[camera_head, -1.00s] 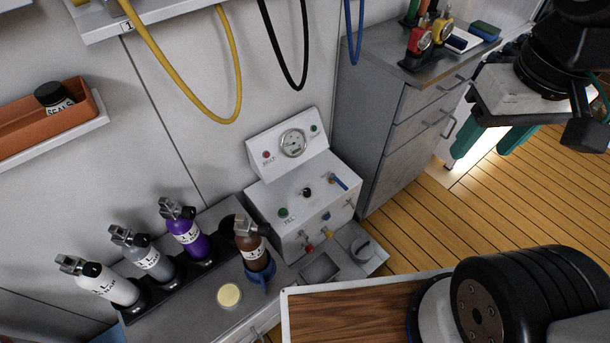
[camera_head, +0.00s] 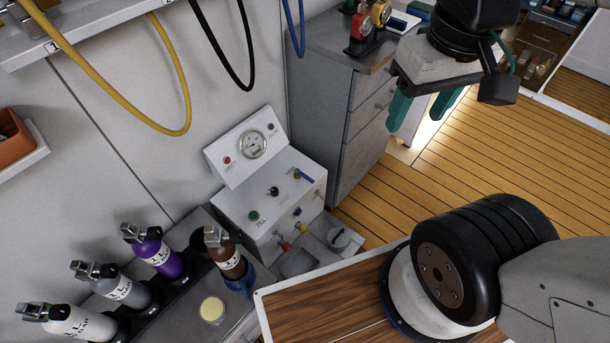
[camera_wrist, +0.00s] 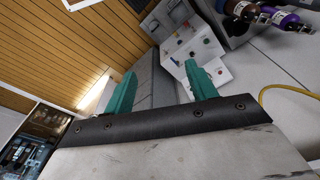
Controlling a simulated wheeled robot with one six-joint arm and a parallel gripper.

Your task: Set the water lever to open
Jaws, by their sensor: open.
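The white fill panel (camera_head: 262,222) stands against the wall, with a gauge (camera_head: 253,145) on its raised back. A blue-handled lever (camera_head: 305,174) lies on its top at the right. A red handle (camera_head: 286,246), a yellow handle (camera_head: 302,229) and a small blue part (camera_head: 297,211) are on its front. I cannot read which one is the water lever or its setting. My gripper (camera_head: 422,108) is open and empty, with teal fingers pointing down, to the right of the panel and apart from it. The panel (camera_wrist: 196,48) also shows beyond my fingers in the wrist view.
Several bottles, including a purple one (camera_head: 155,257) and a brown one (camera_head: 228,262), stand at the left. A yellow hose (camera_head: 150,130) hangs above. The wooden floor (camera_head: 480,150) is clear.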

